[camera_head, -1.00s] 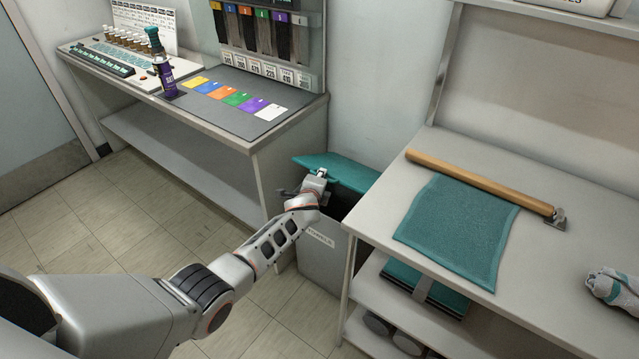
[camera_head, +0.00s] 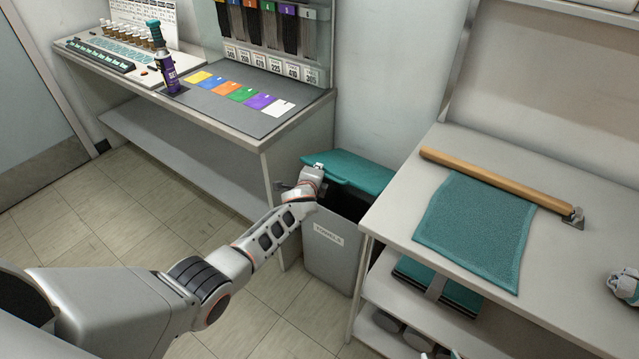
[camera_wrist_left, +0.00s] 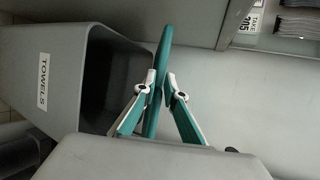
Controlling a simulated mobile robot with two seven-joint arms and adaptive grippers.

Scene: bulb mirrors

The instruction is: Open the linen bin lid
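The linen bin (camera_head: 332,255) is a grey box labelled "TOWELS", standing between the two tables. Its teal lid (camera_head: 362,172) is raised off the rim, and the dark inside shows beneath it. In the left wrist view the bin (camera_wrist_left: 42,75) lies at the left and the lid (camera_wrist_left: 163,50) shows edge-on. My left gripper (camera_wrist_left: 161,82) has one finger on each side of the lid's edge, pinching it. In the head view the wrist hides part of the lid and rim. A small white and teal piece at the bottom edge may be my right gripper (camera_head: 440,353).
A table (camera_head: 230,135) with coloured cards and a purple bottle (camera_head: 167,72) stands left of the bin. The right-hand table (camera_head: 400,225) holds a teal towel (camera_head: 474,230) and a wooden bar (camera_head: 490,178). The floor (camera_head: 120,215) at left is clear.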

